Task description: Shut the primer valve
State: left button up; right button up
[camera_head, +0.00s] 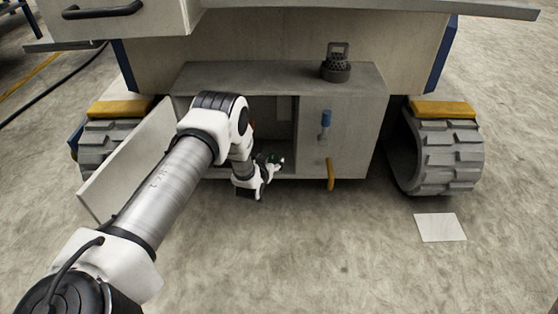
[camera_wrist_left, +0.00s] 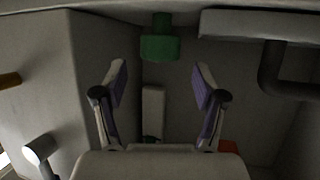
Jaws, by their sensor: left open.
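I cannot tell for sure which part is the primer valve. A green block-like part (camera_wrist_left: 160,42) shows in the left wrist view, just beyond and between my left fingertips and apart from them. My left gripper (camera_wrist_left: 160,78) is open, with nothing between its fingers. In the head view my left gripper (camera_head: 268,170) is low in the open bay of a grey cabinet (camera_head: 345,100), partly hidden by my wrist. A blue-tipped knob (camera_head: 325,118) and a yellow handle (camera_head: 331,174) sit on the cabinet front, to the right. My right gripper is out of view.
A cabinet door (camera_head: 125,165) stands open on the left. A dark pipe (camera_wrist_left: 272,80) and an orange part (camera_wrist_left: 228,146) show in the left wrist view. A perforated dark cap (camera_head: 336,68) stands on the cabinet top. Tracked wheels flank it. The floor in front is mostly clear.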

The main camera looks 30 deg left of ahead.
aim_at(272, 157)
pick_arm(q)
jog(key=b+x, duration=0.1)
jog(key=x, duration=0.1)
jog(key=b+x, duration=0.1)
jog(key=x, duration=0.1)
jog(key=shift+w+f, duration=0.15)
jog(key=shift+f, duration=0.25)
jog(key=shift+w, duration=0.15)
jog(key=shift+a+r, duration=0.1)
jog(key=shift+r, duration=0.05)
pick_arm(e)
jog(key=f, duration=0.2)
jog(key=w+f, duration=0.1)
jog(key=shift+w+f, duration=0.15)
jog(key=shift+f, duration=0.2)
pick_arm(q)
jog(key=c, duration=1.2)
jog(key=shift+o, duration=0.2)
